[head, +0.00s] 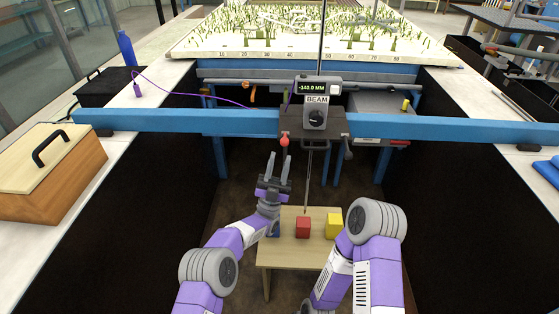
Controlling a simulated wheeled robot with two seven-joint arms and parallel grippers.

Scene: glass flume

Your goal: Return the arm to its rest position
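My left gripper (279,160) is raised with its two fingers apart and nothing between them. It is in front of the blue beam, left of the beam's control box (316,98), and above the far edge of a small wooden table (285,254). My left arm comes up from the bottom left and partly hides a blue block (276,231) on that table. My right arm (374,222) is bent at the lower right, beside the table's right side. Its gripper does not show.
A red block (303,228) and a yellow block (333,226) sit on the small table. The blue beam (430,127) spans the gap, with a red knob (284,141) and a thin vertical rod below the box. A wooden box (50,172) stands on the left counter.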

